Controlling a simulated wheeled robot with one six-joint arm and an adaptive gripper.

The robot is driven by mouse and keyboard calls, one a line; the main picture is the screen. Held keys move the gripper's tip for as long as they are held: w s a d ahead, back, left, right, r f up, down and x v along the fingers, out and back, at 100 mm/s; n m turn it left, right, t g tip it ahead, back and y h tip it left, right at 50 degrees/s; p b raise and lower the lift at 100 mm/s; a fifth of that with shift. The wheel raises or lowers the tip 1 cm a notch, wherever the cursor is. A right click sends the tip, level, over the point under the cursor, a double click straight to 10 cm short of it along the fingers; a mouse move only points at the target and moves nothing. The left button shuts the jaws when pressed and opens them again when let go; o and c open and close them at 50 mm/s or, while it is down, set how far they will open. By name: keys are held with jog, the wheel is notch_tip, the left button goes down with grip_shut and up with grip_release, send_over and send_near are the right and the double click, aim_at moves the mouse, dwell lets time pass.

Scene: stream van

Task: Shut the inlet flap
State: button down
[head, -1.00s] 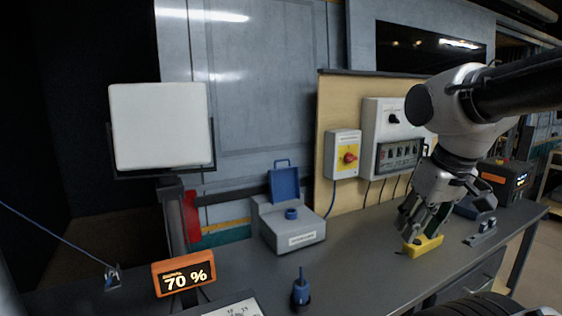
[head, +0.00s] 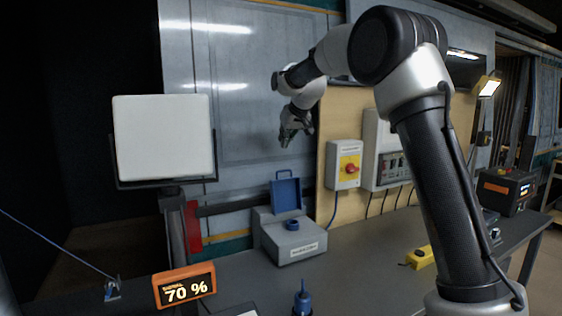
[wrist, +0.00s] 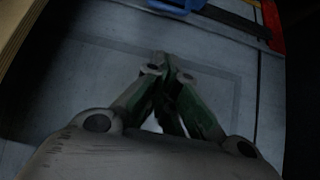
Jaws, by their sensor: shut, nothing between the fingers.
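The inlet flap (head: 285,194) is a blue lid with a small handle on top. It stands upright, open, at the back of a grey box (head: 293,245) on the bench. A blue round inlet (head: 292,225) shows on top of the box in front of the flap. My gripper (head: 286,141) is up in the air above the flap, apart from it, in front of the grey wall panel. Its fingers are together and empty. The wrist view shows the closed fingers (wrist: 160,66), with part of a blue thing at the top edge that I cannot surely identify.
A wooden board carries a switch box with a red knob (head: 351,168), right of the flap. A yellow block (head: 420,257) lies on the bench (head: 360,260). A blue-handled tool (head: 302,297) and an orange display (head: 184,286) stand in front. A white panel (head: 163,137) is at left.

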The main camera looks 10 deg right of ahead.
jog(key=x, duration=1)
jog(key=shift+w+r, duration=0.1)
jog(key=shift+w, duration=0.1)
jog(key=s, duration=0.1)
jog(key=s+f, duration=0.1)
jog(key=s+d, duration=0.1)
jog(key=shift+s+f, duration=0.25)
jog(key=shift+s, duration=0.15)
